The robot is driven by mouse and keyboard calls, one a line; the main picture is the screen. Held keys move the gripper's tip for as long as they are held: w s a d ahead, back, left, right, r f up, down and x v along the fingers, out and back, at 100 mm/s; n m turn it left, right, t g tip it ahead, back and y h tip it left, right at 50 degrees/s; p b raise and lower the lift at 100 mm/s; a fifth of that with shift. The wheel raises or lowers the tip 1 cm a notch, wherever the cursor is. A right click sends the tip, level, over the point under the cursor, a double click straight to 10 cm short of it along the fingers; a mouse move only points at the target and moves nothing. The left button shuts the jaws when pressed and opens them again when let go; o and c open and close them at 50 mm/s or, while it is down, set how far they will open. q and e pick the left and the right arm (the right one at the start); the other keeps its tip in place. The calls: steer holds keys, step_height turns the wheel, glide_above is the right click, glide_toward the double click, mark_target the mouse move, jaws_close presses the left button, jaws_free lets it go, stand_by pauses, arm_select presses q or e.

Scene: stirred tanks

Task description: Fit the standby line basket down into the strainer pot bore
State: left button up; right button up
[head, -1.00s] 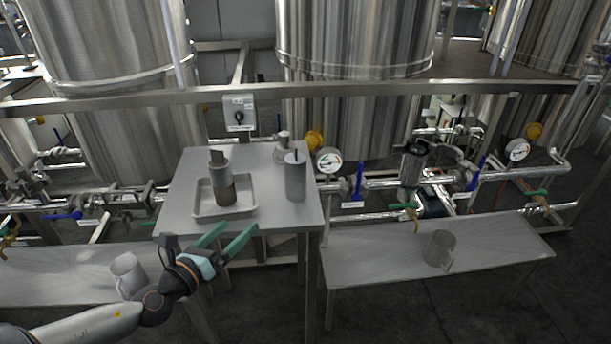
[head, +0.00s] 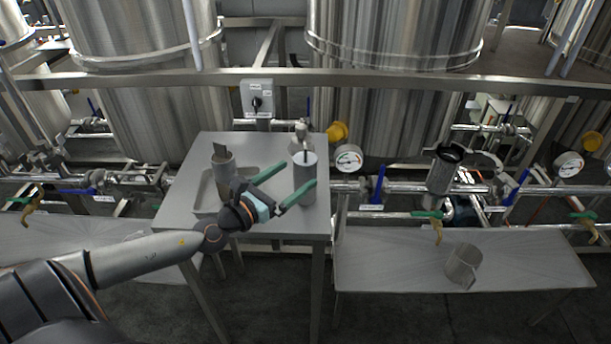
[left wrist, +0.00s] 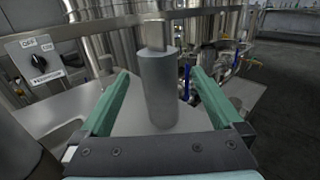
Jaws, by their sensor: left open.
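A grey cylinder with an upright handle on top, apparently the standby line basket (head: 305,188), stands upright on the raised steel table (head: 262,147), near its right edge. My left gripper (head: 298,177) is open, its green fingers reaching toward this cylinder. In the left wrist view the cylinder (left wrist: 159,95) stands between the two spread fingers (left wrist: 161,72), with gaps on both sides. The strainer pot (head: 442,172), on the pipework at right, has a dark open top. I cannot see down into its bore. My right gripper is not in view.
A second cylinder (head: 224,172), brownish below, stands in a shallow tray (head: 203,203) on the table's left. A small jar (head: 300,134) is behind the basket. Pipes, gauges and valve handles surround the strainer pot.

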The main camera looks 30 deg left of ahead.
mark_target(314, 161)
arm_select(q)
steer(key=shift+w+d+f+p, duration=0.1)
steer(key=shift+w+d+p, duration=0.05)
steer(key=shift+w, duration=1.15)
steer(key=shift+w+d+r+p, duration=0.1)
steer(key=shift+w+d+p, duration=0.1)
steer(key=shift+w, duration=1.1)
steer(key=shift+w+d+f+p, duration=0.1)
steer(key=shift+w+d+p, duration=0.05)
steer(key=shift+w, duration=1.15)
jaws_close()
